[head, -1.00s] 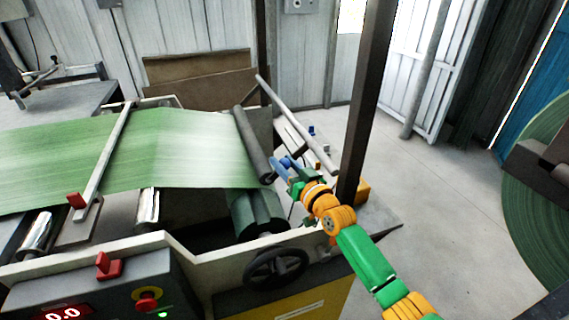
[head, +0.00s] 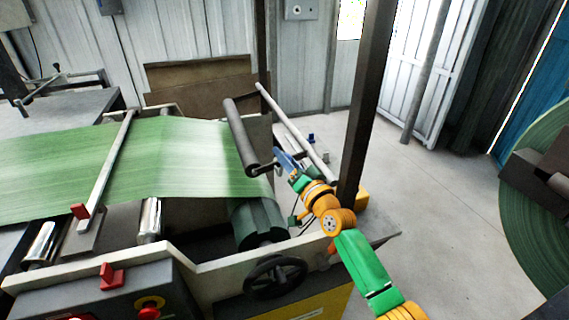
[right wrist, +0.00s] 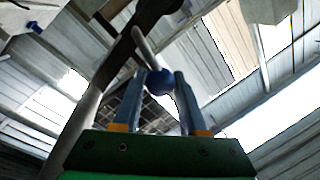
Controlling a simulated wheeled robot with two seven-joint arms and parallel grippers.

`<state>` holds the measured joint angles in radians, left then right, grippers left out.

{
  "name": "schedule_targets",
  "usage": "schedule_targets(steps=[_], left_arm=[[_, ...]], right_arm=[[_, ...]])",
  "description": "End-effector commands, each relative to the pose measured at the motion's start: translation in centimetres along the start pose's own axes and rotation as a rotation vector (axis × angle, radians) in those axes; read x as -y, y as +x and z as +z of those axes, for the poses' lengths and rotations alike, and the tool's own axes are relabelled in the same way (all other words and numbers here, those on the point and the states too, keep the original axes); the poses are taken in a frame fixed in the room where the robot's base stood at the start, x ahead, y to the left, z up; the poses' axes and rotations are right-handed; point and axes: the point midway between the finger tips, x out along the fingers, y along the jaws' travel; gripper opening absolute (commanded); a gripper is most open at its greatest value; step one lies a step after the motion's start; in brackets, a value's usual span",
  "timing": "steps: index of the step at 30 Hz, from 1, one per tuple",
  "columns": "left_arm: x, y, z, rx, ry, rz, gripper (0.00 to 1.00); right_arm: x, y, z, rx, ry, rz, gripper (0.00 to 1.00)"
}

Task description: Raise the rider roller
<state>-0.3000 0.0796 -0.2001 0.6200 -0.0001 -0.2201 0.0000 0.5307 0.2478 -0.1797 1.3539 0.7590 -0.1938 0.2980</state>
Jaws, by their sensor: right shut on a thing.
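The rider roller (head: 238,130) is a dark grey cylinder across the right end of the green web (head: 190,150). Its near end stands clear above the green wound roll (head: 255,222). A dark arm joins that near end toward my right gripper (head: 284,160). In the right wrist view, my right gripper (right wrist: 160,88) has its two blue-grey fingers closed on a round blue knob (right wrist: 160,81) at the end of a light rod. The knob is hidden by the fingers in the head view. My left gripper is not in view.
A dark upright post (head: 364,100) stands right beside my right forearm. A pale bar (head: 295,135) slants behind the gripper. A black handwheel (head: 275,277) is on the near frame. Open floor (head: 430,210) lies to the right, before a large green reel (head: 535,215).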

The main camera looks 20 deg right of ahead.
Motion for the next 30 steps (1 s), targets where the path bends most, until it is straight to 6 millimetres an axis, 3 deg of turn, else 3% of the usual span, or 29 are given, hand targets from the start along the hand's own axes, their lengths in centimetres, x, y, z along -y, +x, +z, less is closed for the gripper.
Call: schedule_targets(steps=[15, 30], left_arm=[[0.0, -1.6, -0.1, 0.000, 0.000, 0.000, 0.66], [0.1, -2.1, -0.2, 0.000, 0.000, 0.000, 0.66]], right_arm=[[1.1, 0.0, -4.8, -0.098, 0.440, -0.027, 0.00], [0.7, -0.1, -6.7, -0.139, 0.648, -0.037, 0.00]])
